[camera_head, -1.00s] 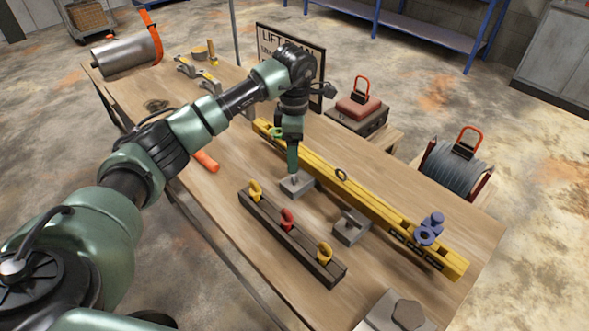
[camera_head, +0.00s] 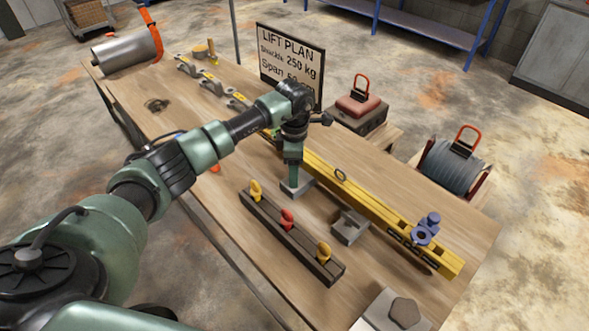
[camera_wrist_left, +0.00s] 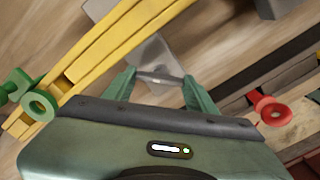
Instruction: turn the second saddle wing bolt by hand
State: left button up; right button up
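Two grey saddle blocks lie on the wooden table between the yellow beam (camera_head: 385,210) and a dark rail. My left gripper (camera_head: 293,186) points down at the farther saddle block (camera_head: 303,190), whose bolt it mostly hides in the head view. In the left wrist view, the left gripper (camera_wrist_left: 160,80) has its two green fingers apart, one at each end of a small grey wing bolt (camera_wrist_left: 159,77) on that block (camera_wrist_left: 155,52). The fingertips are very close to the wing ends; contact is not clear. The nearer saddle block (camera_head: 350,227) stands free. My right gripper is not in view.
The dark rail (camera_head: 290,240) with yellow and red eye bolts lies close beside the saddle blocks. A purple shackle (camera_head: 426,229) sits on the beam's near end. A lift plan board (camera_head: 290,62) stands behind. Bare tabletop (camera_head: 235,235) lies left of the rail.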

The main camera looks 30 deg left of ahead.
pick_arm(q)
jog(key=shift+c, duration=0.4)
jog(key=n+b, duration=0.1)
jog(key=n, duration=0.2)
jog(key=shift+n+b, duration=0.3)
jog(key=shift+n, duration=0.1)
jog(key=n+b, duration=0.1)
jog(key=n, duration=0.4)
jog(key=shift+n, duration=0.3)
jog(key=o, duration=1.4)
jog(key=shift+c, duration=0.2)
